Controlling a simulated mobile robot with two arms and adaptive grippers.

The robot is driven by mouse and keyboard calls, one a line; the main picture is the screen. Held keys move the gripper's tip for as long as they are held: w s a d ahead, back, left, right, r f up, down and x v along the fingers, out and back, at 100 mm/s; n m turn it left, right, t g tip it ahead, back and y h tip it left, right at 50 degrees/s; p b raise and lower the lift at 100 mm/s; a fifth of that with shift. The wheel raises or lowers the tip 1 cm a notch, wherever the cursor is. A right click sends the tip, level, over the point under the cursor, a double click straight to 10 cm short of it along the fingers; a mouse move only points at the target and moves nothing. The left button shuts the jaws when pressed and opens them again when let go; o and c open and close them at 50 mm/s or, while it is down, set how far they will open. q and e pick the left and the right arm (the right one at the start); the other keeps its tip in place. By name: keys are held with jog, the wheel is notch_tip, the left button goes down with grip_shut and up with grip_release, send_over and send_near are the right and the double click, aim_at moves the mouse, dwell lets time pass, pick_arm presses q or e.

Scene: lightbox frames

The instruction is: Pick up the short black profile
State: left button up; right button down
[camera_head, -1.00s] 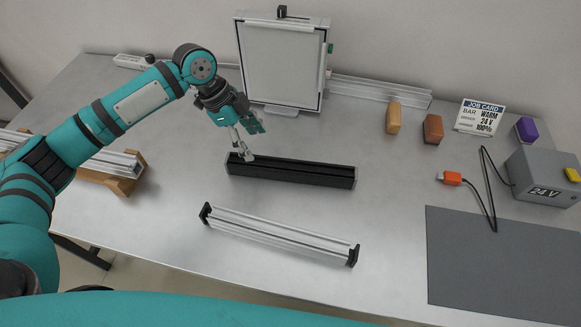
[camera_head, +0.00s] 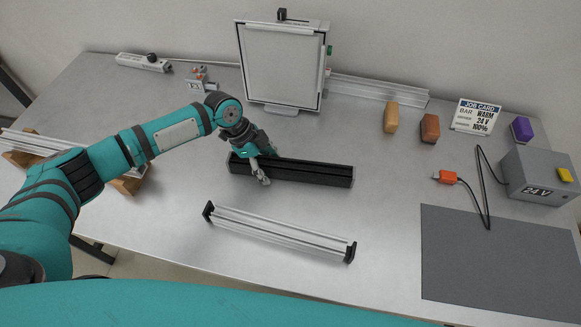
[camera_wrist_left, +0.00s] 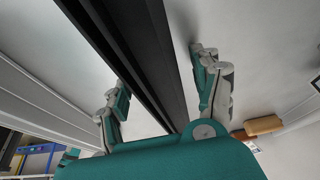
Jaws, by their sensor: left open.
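The short black profile (camera_head: 310,172) lies on the grey table, below the white panel in the head view. My left gripper (camera_head: 262,168) is at the profile's left part, low over it. In the left wrist view the black profile (camera_wrist_left: 151,50) runs between the two spread fingers of my left gripper (camera_wrist_left: 158,68), with one finger on each side. A gap shows beside the right finger, so the jaws are not closed on it. Whether the left finger touches it I cannot tell. The far finger is hidden in the head view. My right gripper is not in view.
A silver profile with black ends (camera_head: 280,232) lies in front. The framed white panel (camera_head: 283,62) stands behind. A job card (camera_head: 477,117), coloured blocks (camera_head: 430,128), a 24 V box (camera_head: 541,173) with an orange-tipped cable and a dark mat (camera_head: 500,255) are on the right.

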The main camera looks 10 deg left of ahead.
pick_arm(q)
jog(key=shift+c, duration=0.5)
grip_shut()
jog(key=shift+r, duration=0.1)
